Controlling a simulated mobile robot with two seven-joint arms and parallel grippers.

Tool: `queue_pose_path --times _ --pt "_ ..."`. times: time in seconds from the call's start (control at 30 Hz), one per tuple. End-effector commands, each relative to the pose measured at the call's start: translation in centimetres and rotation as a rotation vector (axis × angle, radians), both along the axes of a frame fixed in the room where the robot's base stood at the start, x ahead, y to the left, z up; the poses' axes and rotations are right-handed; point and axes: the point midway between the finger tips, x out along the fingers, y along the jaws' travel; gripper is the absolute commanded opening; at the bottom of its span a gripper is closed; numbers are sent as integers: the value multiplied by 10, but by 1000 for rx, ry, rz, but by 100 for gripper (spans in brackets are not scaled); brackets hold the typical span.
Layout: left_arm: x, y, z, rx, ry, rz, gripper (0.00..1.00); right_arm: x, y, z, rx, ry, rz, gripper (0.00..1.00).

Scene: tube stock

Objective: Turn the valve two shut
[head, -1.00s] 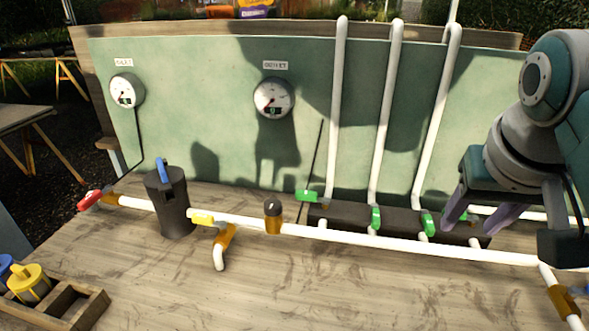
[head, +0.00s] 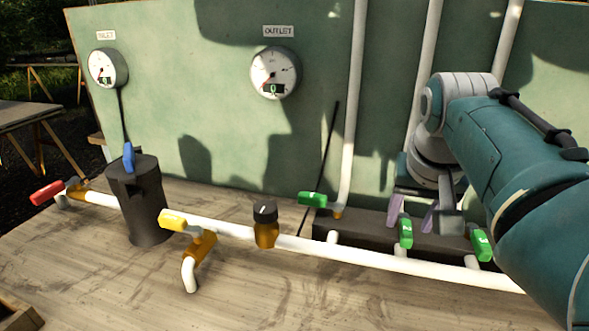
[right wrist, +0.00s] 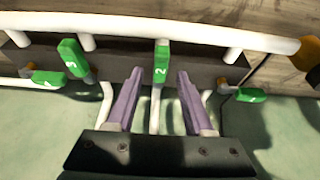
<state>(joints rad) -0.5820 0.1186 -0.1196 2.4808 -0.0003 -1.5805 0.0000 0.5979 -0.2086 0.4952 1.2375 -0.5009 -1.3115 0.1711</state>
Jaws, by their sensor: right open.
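The valve two handle (head: 405,231) is a green lever on the dark manifold block. It also shows in the right wrist view (right wrist: 161,60) with the label 2, in line with its white riser pipe. My right gripper (head: 411,217) is open and empty, just behind this lever in the head view. In the right wrist view the purple fingers (right wrist: 159,74) stand on either side of the lever's lower end, with gaps on both sides. I cannot tell whether they reach its depth. My left gripper is out of view.
Green lever one (head: 313,199) lies across its riser. Green lever three (head: 481,244) stands close on the right. A white pipe (head: 340,254) runs in front. The outlet gauge (head: 275,73) is on the green panel.

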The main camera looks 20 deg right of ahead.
Motion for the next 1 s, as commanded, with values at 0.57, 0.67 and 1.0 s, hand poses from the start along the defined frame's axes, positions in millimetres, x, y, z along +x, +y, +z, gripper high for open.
queue_pose_path --times 0.57,0.67,1.0 --pt "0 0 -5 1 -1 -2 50 5 -3 -13 1 0 0 40" --pt "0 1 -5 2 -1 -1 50 5 -3 -13 1 0 0 29" --pt "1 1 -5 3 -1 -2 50 5 -3 -13 1 0 0 0"
